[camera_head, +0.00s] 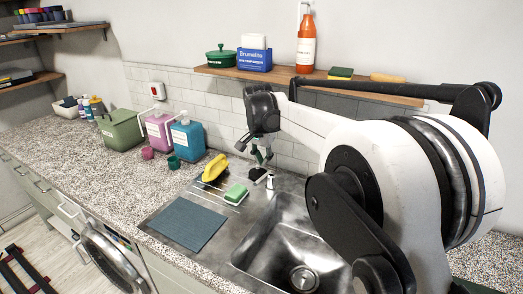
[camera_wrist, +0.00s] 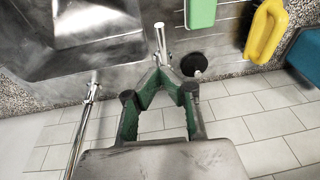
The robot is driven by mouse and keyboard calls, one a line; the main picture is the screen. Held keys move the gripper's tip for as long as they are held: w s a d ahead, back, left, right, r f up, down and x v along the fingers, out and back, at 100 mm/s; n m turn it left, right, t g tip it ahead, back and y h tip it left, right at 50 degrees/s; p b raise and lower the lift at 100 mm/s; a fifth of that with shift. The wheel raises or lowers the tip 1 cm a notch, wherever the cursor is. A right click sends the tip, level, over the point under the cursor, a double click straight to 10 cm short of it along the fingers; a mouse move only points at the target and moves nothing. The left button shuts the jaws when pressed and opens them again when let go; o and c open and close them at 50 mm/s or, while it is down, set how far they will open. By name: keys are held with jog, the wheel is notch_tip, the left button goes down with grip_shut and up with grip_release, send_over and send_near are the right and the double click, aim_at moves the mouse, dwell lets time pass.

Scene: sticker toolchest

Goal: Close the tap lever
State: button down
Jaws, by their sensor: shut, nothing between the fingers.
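My gripper (camera_wrist: 158,74) is shut and empty, with its green-padded fingers meeting at the tips; in the head view it hangs low over the back of the sink (camera_head: 247,249), near the tiled wall. A short chrome upright piece (camera_wrist: 160,38) stands just beyond the fingertips in the wrist view; whether they touch it I cannot tell. A longer chrome tube (camera_wrist: 83,118) runs to the left of the fingers. Both look like parts of the tap. In the head view a small pale upright piece (camera_head: 270,181) shows beside the gripper. My arm hides much of the tap area there.
A black round item (camera_wrist: 193,64) lies right of the fingertips. Blue (camera_head: 187,139) and pink (camera_head: 158,129) dispensers stand left. A wooden shelf (camera_head: 292,83) is above.

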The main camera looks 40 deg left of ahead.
aim_at(260, 179)
jog(key=x, duration=0.3)
jog(key=s+x, duration=0.1)
jog(key=x, duration=0.2)
jog(key=shift+s+a+f+p, duration=0.2)
jog(key=shift+f+p, duration=0.1)
jog(key=shift+p, duration=0.1)
